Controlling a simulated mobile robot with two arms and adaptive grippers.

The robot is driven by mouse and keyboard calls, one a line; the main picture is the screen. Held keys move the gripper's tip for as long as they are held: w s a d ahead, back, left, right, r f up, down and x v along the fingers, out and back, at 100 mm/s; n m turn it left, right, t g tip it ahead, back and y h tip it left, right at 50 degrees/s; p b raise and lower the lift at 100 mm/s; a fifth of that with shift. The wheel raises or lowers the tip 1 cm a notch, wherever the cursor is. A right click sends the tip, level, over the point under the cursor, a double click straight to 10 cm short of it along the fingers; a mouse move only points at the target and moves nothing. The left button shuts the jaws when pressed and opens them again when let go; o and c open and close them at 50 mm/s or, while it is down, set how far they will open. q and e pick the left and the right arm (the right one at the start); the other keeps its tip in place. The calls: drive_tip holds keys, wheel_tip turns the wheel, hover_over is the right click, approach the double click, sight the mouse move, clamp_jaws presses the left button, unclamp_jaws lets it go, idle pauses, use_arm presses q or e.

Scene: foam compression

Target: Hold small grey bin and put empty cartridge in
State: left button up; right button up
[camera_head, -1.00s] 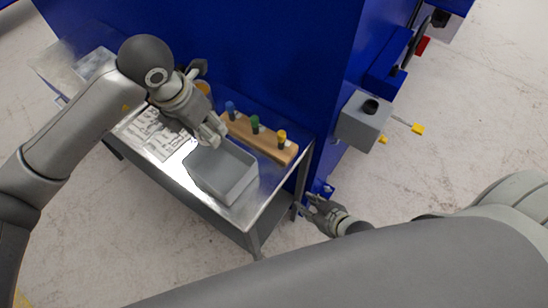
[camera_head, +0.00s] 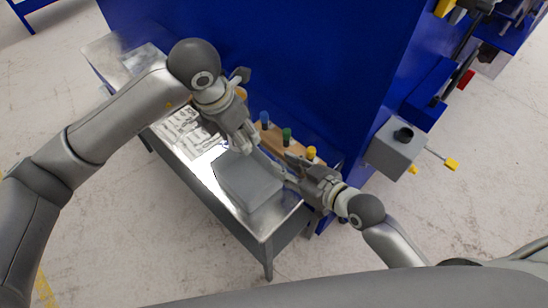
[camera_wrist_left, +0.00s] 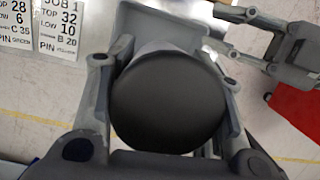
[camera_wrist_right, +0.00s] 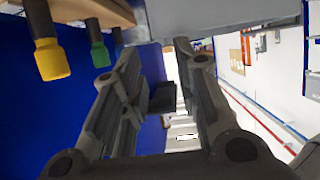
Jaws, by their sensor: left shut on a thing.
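The small grey bin (camera_head: 250,182) stands on the metal table in the head view. My left gripper (camera_head: 246,143) is above the bin's back edge. In the left wrist view, its fingers (camera_wrist_left: 165,75) are shut on a round, dark-ended object, which I take to be the cartridge (camera_wrist_left: 168,103); part of the bin (camera_wrist_left: 150,28) shows beyond it. The head view barely shows the held object. My right gripper (camera_head: 284,168) is at the bin's right side. In the right wrist view, its fingers (camera_wrist_right: 158,50) are apart, with the bin's grey wall (camera_wrist_right: 225,15) close at their tips.
A wooden rack with blue, green (camera_head: 287,136) and yellow (camera_head: 311,153) pins stands behind the bin. Printed cards (camera_head: 185,130) lie on the table (camera_head: 265,228) to the left. A blue machine wall (camera_head: 260,60) rises behind. A grey box (camera_head: 398,148) juts out on the right.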

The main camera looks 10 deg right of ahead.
sight(265, 155)
drive_tip(key=x, duration=0.7)
drive_tip(key=shift+w+a+f, duration=0.1)
drive_tip(key=shift+w+a, duration=0.05)
drive_tip(key=shift+w, duration=0.05)
drive_tip(key=shift+c, duration=0.2)
clamp_jaws()
